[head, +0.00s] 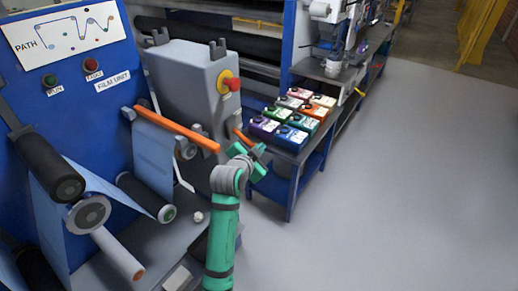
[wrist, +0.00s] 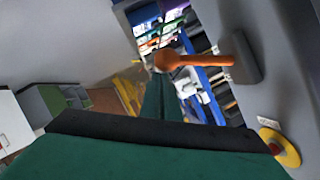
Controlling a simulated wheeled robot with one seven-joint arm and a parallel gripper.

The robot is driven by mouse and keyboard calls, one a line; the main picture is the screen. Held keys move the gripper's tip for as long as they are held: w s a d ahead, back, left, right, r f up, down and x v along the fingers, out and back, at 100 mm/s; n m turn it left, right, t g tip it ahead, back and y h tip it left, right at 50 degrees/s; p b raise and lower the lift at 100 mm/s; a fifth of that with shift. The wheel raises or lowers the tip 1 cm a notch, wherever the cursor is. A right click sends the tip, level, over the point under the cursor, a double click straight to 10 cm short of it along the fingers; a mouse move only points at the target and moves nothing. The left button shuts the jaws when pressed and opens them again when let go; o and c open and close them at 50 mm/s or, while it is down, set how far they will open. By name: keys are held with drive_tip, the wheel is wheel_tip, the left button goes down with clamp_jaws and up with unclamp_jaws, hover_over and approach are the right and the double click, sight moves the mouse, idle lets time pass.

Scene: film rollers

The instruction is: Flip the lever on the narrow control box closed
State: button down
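The narrow control box (head: 200,85) is a tall grey cabinet with a red-and-yellow stop button (head: 229,85). Its orange lever (head: 244,138) sticks out low on the box's right side. In the wrist view the lever (wrist: 205,60) runs sideways from a grey mount (wrist: 240,56) on the box to a round knob at its left end. My gripper (head: 258,152) is beside the lever in the head view. In the wrist view its green fingers (wrist: 161,80) look close together, with their tips at the knob. I cannot tell whether they touch it.
The blue film unit (head: 75,60) with rollers and a long orange bar (head: 175,130) stands left of the box. A blue bench (head: 295,150) with several coloured boxes (head: 291,117) stands right, behind my gripper. The grey floor (head: 410,190) farther right is clear.

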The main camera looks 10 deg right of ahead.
drive_tip(key=s+a+r, duration=0.2)
drive_tip(key=s+r, duration=0.4)
drive_tip(key=s, duration=0.3)
drive_tip(key=shift+s+r, duration=0.15)
drive_tip(key=shift+s, duration=0.2)
drive_tip(key=shift+w, duration=0.15)
drive_tip(key=s+a+f+n+t+y, duration=0.3)
drive_tip(key=s+f+n, duration=0.8)
drive_tip(key=s+f, duration=0.95)
drive_tip(key=s+a+n+y, duration=0.1)
drive_tip(key=s+a, duration=0.1)
drive_tip(key=s, duration=1.1)
drive_tip(key=s+a+f+n+y, duration=0.1)
drive_tip(key=s+a+y, duration=0.1)
drive_tip(key=s, duration=1.1)
drive_tip(key=shift+s+a+f+y, duration=0.25)
drive_tip(key=shift+s+a+y, duration=0.1)
drive_tip(key=shift+a, duration=0.4)
